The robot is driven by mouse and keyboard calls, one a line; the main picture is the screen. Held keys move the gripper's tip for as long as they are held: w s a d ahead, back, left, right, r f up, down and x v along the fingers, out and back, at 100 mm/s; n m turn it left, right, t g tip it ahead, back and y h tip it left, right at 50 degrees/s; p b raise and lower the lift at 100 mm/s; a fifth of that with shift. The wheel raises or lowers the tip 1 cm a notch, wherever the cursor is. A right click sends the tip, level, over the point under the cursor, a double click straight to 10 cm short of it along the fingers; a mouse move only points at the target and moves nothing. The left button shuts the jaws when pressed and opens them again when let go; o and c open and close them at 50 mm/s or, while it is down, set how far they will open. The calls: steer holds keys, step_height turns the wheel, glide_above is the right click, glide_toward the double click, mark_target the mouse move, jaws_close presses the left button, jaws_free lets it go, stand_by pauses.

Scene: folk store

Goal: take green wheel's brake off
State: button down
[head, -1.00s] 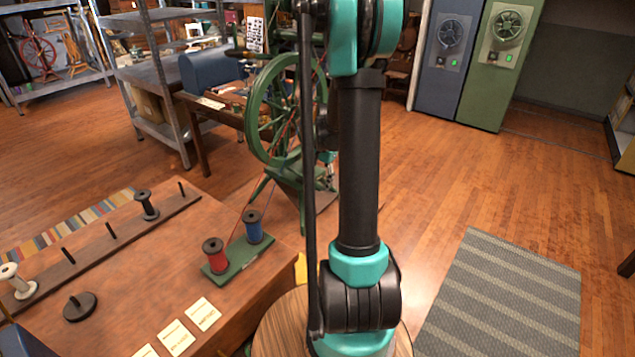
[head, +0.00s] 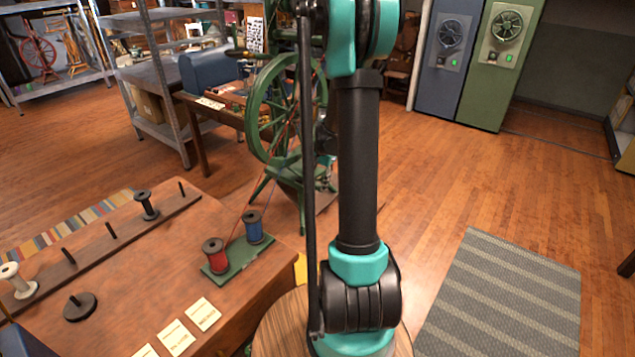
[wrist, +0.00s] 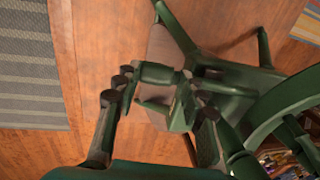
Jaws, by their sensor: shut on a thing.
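The green spinning wheel (head: 262,108) stands on the floor beyond the brown table, partly hidden behind my arm in the head view. In the wrist view its green rim (wrist: 268,112) shows at the right. My gripper (wrist: 156,82) is over its lower frame, with one finger on each side of a short green turned piece (wrist: 155,73). The gripper is shut on this piece, which looks like the brake handle. A dark green upright part lies just below it between the fingers. In the head view the gripper is mostly hidden by my arm.
A brown table (head: 120,268) with a red spool (head: 214,255), a blue spool (head: 253,228) and cards stands at the left front. A grey shelf (head: 165,130) and a wooden desk (head: 200,150) stand behind the wheel. The floor to the right is open, with a striped rug (head: 505,290).

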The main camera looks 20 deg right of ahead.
mark_target(319, 185)
steer(key=shift+w+r+g+h, duration=0.1)
steer(key=shift+r+g+h, duration=0.3)
steer(key=shift+r+g, duration=0.1)
steer(key=c, duration=0.9)
jaws_free()
step_height(319, 185, up, 12)
steer(key=shift+s+d, duration=0.15)
steer(key=shift+s, duration=0.2)
